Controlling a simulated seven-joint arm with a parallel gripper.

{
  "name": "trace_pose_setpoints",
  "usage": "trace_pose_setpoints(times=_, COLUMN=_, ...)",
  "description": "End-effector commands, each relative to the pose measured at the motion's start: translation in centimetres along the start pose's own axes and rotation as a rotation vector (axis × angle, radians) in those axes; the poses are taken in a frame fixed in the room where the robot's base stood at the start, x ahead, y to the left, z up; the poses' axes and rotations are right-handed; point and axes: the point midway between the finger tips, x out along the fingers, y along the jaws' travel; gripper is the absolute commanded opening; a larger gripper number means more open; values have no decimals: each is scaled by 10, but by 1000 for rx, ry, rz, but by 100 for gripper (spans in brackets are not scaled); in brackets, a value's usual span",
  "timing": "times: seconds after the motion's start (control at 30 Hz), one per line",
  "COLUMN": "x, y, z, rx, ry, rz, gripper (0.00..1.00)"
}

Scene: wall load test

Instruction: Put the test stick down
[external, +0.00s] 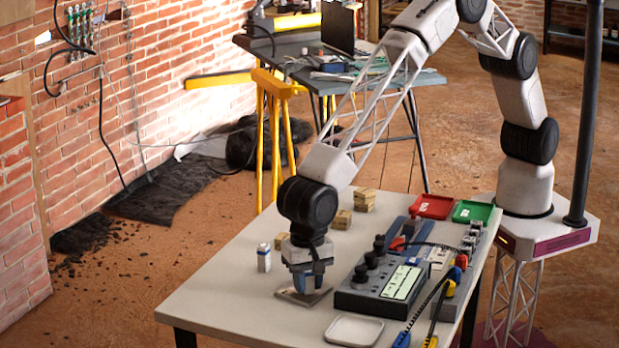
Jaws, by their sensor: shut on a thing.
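My gripper (305,284) points down, low over the front left part of the light grey table (225,300). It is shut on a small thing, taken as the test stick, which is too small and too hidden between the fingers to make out. A flat grey-brown plate (288,293) lies on the table right under the fingertips. I cannot tell whether the held thing touches the plate.
A white container (264,258) stands close left of my gripper. A grey control box (380,287) with black knobs and cables is close right. A white tray (354,330) lies in front. Wooden blocks (364,199), red (433,206) and green (473,211) trays are behind.

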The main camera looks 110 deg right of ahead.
Motion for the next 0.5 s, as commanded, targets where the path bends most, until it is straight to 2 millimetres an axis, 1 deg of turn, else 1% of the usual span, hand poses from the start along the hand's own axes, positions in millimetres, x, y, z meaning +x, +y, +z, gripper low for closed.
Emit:
trace_pose_setpoints(times=0.1, x=3, y=0, z=0, rx=0, ry=0, rz=0, gripper=4)
trace_pose_setpoints(times=0.13, x=2, y=0, z=0, rx=0, ry=0, rz=0, gripper=32)
trace_pose_setpoints(times=0.27, x=2, y=0, z=0, rx=0, ry=0, rz=0, gripper=52)
trace_pose_setpoints(times=0.5, x=2, y=0, z=0, rx=0, ry=0, rz=0, gripper=53)
